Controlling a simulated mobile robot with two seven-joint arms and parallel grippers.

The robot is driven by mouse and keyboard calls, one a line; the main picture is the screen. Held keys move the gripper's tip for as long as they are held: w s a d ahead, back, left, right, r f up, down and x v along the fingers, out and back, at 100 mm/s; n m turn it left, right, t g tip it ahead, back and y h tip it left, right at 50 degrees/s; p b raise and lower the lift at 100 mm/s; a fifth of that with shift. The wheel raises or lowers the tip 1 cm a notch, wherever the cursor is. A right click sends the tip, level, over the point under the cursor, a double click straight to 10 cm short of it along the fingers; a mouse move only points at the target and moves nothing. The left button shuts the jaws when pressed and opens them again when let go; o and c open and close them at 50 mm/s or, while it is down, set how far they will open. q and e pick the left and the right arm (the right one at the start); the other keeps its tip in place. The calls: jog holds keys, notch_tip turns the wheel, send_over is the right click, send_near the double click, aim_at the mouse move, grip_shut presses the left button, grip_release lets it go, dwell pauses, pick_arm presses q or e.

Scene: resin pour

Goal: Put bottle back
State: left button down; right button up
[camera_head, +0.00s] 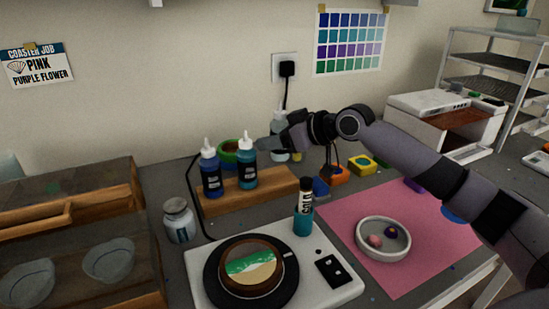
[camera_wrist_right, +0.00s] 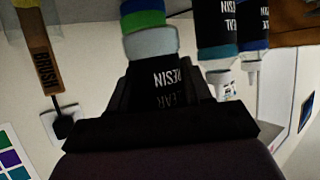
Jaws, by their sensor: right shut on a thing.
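My right gripper (camera_head: 272,146) is shut on a pale bottle (camera_head: 279,120) behind the right part of the wooden rack (camera_head: 264,193). In the right wrist view the gripper (camera_wrist_right: 165,92) holds this bottle (camera_wrist_right: 150,43), whose dark label reads "RESIN". I cannot tell whether the bottle's base touches anything. A blue bottle (camera_head: 211,178) and a teal bottle (camera_head: 248,172), both with white nozzles, stand upright in the rack. Both also show in the wrist view, the teal one (camera_wrist_right: 216,30) nearest the gripper. My left gripper is not in view.
A white turntable base (camera_head: 330,293) with a round coaster (camera_head: 253,270) stands in front of the rack. A teal cup (camera_head: 303,223) holds a dark labelled item. A pink mat (camera_head: 345,220) with a grey dish (camera_head: 383,250) lies right. A jar (camera_head: 179,222) stands left.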

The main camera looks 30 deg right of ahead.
aim_at(275, 156)
jog(key=shift+f, duration=2.35)
jog(key=shift+f, duration=0.15)
jog(key=o, duration=0.6)
jog(key=shift+f, duration=0.1)
jog(key=shift+r, duration=0.25)
jog(key=shift+b+v, duration=0.8)
jog(key=shift+v, duration=5.15)
